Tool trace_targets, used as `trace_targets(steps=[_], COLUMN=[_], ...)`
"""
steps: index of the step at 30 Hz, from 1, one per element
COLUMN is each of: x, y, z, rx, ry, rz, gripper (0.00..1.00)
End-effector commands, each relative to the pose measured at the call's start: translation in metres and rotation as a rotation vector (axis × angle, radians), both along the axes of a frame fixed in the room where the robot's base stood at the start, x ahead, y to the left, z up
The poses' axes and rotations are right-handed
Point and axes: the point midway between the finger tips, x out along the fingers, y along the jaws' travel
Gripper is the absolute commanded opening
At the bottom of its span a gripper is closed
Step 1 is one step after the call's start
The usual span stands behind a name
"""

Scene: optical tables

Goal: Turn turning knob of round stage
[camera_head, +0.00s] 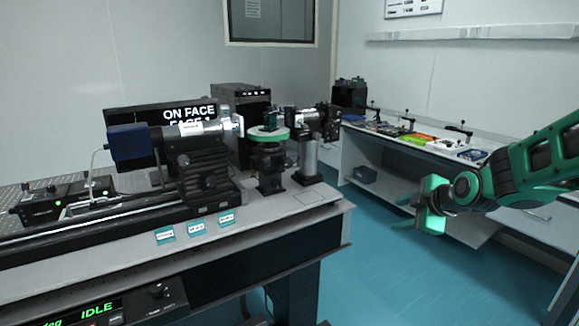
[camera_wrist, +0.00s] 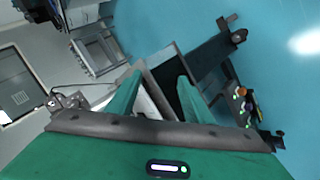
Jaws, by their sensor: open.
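The round stage (camera_head: 268,135) has a disc with a green rim on a dark mount, near the right end of the optical table. Its turning knob is too small to tell apart in the head view. My gripper (camera_head: 426,205) is open and empty, in the air over the floor to the right of the table, well apart from the stage. In the wrist view its two green fingers (camera_wrist: 159,76) stand apart with nothing between them. I cannot make out the round stage in the wrist view.
On the optical table (camera_head: 290,212), a blue-ended horizontal instrument (camera_head: 129,142) stands left of the stage. A dark post-mounted device (camera_head: 310,155) stands close on its right. A side bench (camera_head: 430,148) with small items runs along the right wall. Blue floor (camera_head: 385,265) between is clear.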

Motion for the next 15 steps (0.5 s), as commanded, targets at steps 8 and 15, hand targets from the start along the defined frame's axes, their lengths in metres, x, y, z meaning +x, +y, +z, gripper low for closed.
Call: trace_targets(steps=[8,15], x=[0.094,0.115], y=[0.148,0.236], z=[0.027,0.048], rx=[-0.342,-0.577], ry=[-0.553,-0.920], rz=[0.481,0.629], gripper=[0.46,0.46])
